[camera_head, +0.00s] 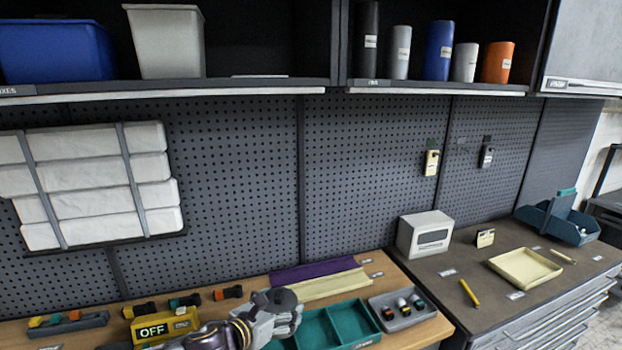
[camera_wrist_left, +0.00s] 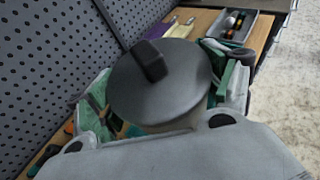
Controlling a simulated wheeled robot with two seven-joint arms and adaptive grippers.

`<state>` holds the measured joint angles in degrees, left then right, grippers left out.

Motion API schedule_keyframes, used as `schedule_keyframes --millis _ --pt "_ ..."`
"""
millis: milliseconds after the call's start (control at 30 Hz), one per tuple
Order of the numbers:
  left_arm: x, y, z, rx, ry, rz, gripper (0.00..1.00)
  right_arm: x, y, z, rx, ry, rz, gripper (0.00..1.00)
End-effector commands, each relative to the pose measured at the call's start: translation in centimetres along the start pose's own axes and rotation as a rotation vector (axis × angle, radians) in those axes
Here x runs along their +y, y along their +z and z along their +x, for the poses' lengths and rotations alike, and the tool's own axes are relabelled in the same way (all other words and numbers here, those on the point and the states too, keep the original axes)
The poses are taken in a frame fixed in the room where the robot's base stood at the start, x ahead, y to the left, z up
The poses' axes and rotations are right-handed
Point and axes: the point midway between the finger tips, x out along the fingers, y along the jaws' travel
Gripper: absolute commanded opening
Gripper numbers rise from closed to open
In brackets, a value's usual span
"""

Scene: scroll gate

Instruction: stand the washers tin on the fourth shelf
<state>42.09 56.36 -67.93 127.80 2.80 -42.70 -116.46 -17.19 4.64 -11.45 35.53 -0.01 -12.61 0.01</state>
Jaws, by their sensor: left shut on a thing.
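A round tin with a dark grey lid and a black knob (camera_wrist_left: 160,88) fills the middle of the left wrist view. Its pale side shows below the lid, but I see no label that names it. My left gripper (camera_head: 280,314) is shut on the tin, with a finger on either side of it, low in the head view above the workbench. The dark lid (camera_head: 284,298) shows at the gripper's tip. A left shelf (camera_head: 170,93) and a right shelf (camera_head: 436,88) run along the top; I cannot tell which is the fourth. My right gripper is not in view.
A blue bin (camera_head: 55,50) and a grey bin (camera_head: 167,42) stand on the left shelf, with free room right of them. Several cylinders, one blue (camera_head: 438,50), crowd the right shelf. A green tray (camera_head: 345,325) and a yellow OFF box (camera_head: 165,326) lie near my gripper.

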Motion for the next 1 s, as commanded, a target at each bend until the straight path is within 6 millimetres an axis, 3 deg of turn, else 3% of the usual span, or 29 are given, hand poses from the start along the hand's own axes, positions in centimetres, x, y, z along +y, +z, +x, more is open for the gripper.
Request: schedule_keyframes --millis 1000 --pt "3.3 -4.2 -1.1 0.001 0.162 -0.068 0.56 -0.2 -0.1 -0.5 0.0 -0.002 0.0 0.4"
